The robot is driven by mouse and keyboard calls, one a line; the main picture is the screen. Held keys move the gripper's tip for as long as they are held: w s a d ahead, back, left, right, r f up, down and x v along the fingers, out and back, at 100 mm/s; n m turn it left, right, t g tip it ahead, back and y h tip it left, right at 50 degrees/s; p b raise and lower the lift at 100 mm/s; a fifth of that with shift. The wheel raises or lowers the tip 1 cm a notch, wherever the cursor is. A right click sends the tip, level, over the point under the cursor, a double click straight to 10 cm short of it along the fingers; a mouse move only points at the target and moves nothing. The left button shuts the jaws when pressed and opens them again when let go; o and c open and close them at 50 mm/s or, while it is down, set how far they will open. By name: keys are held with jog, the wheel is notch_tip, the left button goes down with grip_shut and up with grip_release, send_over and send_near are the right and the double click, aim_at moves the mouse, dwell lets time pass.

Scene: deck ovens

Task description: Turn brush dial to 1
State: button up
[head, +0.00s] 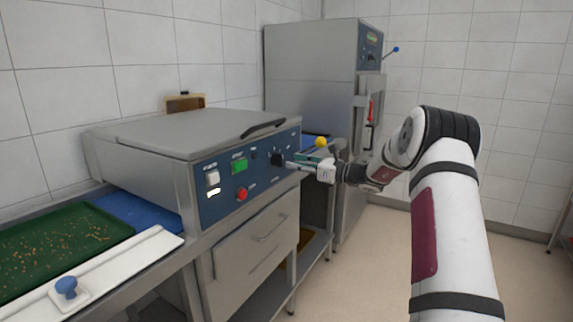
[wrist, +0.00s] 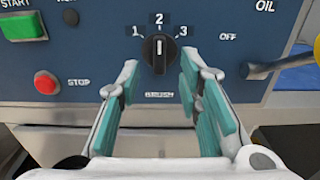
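The brush dial (wrist: 159,54) is a black round knob on the blue panel, in the upper middle of the wrist view. Its white pointer mark is up, toward the 2; the 1 is on its left and the 3 on its right. My gripper (wrist: 159,75) is open, with one teal-padded finger on each side of the dial and gaps between. In the head view my gripper (head: 294,163) is at the panel, just right of the dial (head: 277,159).
On the same panel are a green START button (wrist: 22,25) and a red STOP button (wrist: 46,82), left of the dial. A lever (wrist: 265,70) with a yellow ball (head: 321,142) stands out on the right. A green tray (head: 60,246) lies at the lower left.

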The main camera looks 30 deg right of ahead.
aim_at(279, 160)
jog(key=shift+x, duration=2.1)
grip_shut()
